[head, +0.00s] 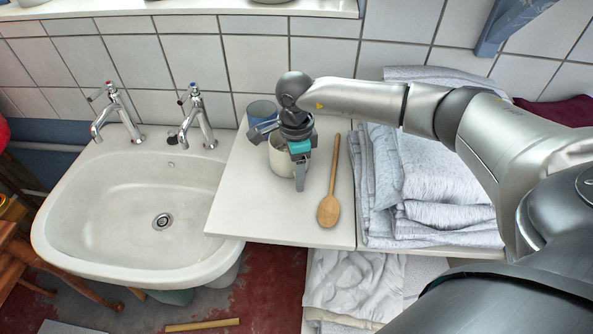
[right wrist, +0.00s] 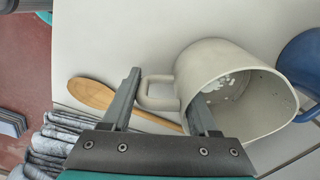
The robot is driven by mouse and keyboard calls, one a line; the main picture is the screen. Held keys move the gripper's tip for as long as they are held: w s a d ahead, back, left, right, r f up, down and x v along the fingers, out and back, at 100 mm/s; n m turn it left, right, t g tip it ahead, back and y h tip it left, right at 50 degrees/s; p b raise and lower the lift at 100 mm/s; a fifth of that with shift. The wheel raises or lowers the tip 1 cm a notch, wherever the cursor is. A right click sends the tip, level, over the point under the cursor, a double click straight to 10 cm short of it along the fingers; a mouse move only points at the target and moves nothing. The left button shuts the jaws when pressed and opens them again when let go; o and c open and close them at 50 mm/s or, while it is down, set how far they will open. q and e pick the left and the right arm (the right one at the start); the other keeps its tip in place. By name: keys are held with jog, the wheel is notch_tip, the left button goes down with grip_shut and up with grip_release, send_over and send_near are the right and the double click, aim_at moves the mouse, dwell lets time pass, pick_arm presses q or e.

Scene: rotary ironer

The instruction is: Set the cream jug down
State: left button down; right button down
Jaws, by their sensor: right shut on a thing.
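The cream jug (head: 279,163) is at the white counter (head: 270,222), right of the sink. In the right wrist view the jug (right wrist: 265,105) shows its open mouth and its handle (right wrist: 158,92). My right gripper (head: 299,178) is at the jug, partly covering it in the head view. In the right wrist view its fingers (right wrist: 163,102) stand to either side of the handle, one overlapping the jug's rim. It is shut on the jug. I cannot tell whether the jug's base touches the counter. My left gripper is not in view.
A wooden spoon (head: 329,208) lies just right of the jug. A blue cup (head: 261,110) stands behind it. Folded grey cloths (head: 430,180) are stacked to the right. The sink (head: 115,215) with two taps is left. The counter's front is clear.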

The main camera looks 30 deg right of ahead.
jog(key=shift+c, duration=0.8)
grip_release()
jog(key=shift+f, duration=0.1)
notch_tip(320, 180, up, 12)
jog(key=shift+r+p, duration=0.2)
jog(key=shift+p, duration=0.1)
